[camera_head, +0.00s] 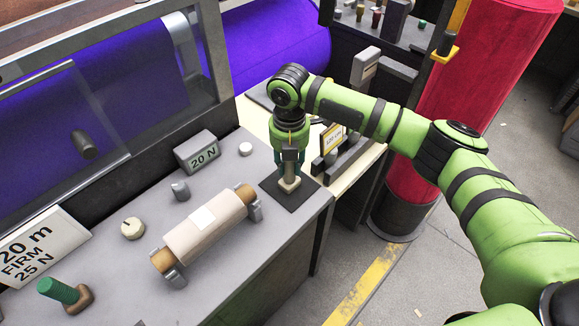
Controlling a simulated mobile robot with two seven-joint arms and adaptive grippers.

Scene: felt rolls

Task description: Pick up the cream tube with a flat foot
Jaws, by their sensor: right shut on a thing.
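A cream tube with a flat foot (289,185) is at the dark square mat (275,193) near the right end of the grey bench. Only its lower part and foot show; the rest is hidden by my right gripper (290,168). The right gripper points straight down and is shut on the tube. The foot appears to be at the mat; I cannot tell whether it touches. My left gripper is not in view.
A beige roll (190,240) lies in a cradle left of the mat. A "20 N" block (198,151), a round cream knob (132,229) and a green-handled piece (58,290) stand on the bench. A large red roll (480,90) stands at the right.

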